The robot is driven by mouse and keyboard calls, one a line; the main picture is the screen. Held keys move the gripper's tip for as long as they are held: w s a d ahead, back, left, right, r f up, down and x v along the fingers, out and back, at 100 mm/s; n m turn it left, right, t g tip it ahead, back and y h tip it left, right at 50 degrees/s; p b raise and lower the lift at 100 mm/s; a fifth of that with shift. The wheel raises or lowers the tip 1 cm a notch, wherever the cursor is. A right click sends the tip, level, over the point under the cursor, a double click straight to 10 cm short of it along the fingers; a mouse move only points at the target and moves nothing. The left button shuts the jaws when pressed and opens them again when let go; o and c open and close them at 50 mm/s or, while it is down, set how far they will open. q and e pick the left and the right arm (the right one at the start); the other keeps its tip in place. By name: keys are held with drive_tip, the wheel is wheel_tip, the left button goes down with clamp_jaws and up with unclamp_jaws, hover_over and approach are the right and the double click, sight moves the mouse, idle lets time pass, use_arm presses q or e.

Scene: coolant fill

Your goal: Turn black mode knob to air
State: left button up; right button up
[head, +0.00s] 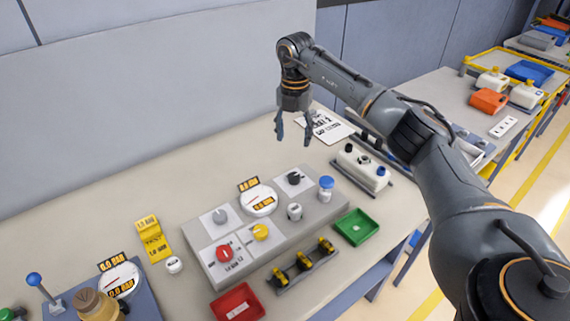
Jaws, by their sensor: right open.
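The black mode knob (294,178) sits on a white label plate at the back right of the grey control panel (284,226). Its pointer direction is too small to read. My right gripper (294,138) is open and empty, fingers pointing down. In the picture it hangs above the black knob, apart from it. My left gripper is not in view.
Green (356,227) and red (238,304) trays lie in front.

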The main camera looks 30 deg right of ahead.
drive_tip(key=p, duration=0.2)
hover_over(294, 175)
drive_tip(key=f, duration=0.6)
drive_tip(key=shift+s+f, duration=0.2)
drive_tip(key=shift+f, duration=0.1)
drive_tip(key=f, duration=0.1)
drive_tip(key=f+p, duration=0.1)
drive_tip(key=f, duration=0.1)
drive_tip(key=shift+w+f, duration=0.2)
drive_tip(key=shift+f, duration=0.05)
wheel_tip(294, 175, down, 3)
drive_tip(key=shift+r+p, duration=0.15)
drive_tip(key=shift+p, duration=0.15)
drive_tip(key=shift+f, duration=0.3)
drive_tip(key=c, duration=1.2)
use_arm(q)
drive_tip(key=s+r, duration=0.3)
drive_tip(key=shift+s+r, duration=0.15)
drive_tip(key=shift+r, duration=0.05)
use_arm(e)
drive_tip(key=shift+o, duration=0.2)
